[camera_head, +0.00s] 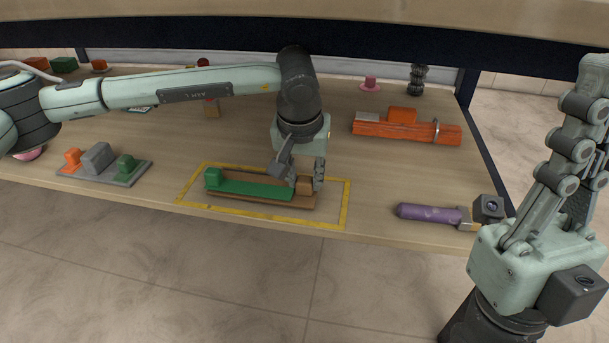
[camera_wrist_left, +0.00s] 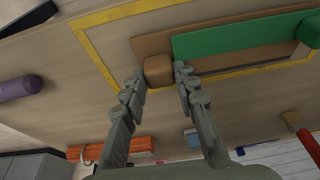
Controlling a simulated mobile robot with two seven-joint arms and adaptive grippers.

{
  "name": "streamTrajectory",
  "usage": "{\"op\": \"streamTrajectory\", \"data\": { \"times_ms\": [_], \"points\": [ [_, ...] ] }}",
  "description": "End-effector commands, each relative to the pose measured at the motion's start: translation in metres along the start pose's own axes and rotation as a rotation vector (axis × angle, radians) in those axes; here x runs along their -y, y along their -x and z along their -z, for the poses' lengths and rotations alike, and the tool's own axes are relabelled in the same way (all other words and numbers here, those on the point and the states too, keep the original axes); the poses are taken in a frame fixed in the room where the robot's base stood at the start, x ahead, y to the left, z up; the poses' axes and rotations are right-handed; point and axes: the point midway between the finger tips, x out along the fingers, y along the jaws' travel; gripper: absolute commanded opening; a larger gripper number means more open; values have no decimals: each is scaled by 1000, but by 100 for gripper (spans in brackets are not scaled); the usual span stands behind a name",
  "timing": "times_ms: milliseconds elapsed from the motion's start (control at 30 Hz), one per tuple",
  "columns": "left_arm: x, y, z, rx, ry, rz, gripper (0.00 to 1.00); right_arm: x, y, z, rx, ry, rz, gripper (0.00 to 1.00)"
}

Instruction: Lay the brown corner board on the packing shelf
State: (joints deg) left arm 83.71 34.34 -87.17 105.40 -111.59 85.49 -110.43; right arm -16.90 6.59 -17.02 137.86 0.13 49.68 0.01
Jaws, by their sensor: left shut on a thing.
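The brown corner board (camera_head: 262,202) lies low over the shelf, inside a yellow taped outline (camera_head: 345,212). Its brown end block (camera_head: 304,188) is at the right end; in the left wrist view the block (camera_wrist_left: 158,70) sits between my fingers. My left gripper (camera_head: 306,180) is shut on this block from above. A green corner board (camera_head: 255,189) lies alongside and partly over the brown one, its green block at the left. I cannot tell whether the brown board fully touches the packing shelf (camera_head: 360,185). My right gripper (camera_head: 585,130) is raised at the far right, away from the boards.
A purple cylinder (camera_head: 428,213) lies near the front edge at right. An orange-red beam (camera_head: 400,131) lies at the back right. A grey tray (camera_head: 70,178) with coloured blocks stands at the left. A dark overhead beam (camera_head: 180,32) spans the back.

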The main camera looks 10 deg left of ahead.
Motion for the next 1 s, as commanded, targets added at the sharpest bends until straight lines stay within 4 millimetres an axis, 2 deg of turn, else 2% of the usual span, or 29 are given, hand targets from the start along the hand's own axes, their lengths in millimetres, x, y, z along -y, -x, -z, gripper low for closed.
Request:
{"op": "streamTrajectory", "data": {
  "times_ms": [400, 433, 600, 867, 1000],
  "points": [
    [0, -8, -2, -2, 0, 0, 0, 0, 9, -2, 1, 0, 0, 0],
    [0, -8, -2, -2, 0, 0, 30, 0, 9, -2, 1, 0, 0, 0],
    [0, -8, -2, -1, 0, 0, 51, 0, 8, -2, 1, 0, 0, 0],
    [0, -9, -3, 1, 0, 0, 53, 0, 9, -2, 1, 0, 0, 0],
    [0, -3, -2, -1, 0, -1, 53, 0, 9, -2, 1, 0, 1, 0]
  ]
}}
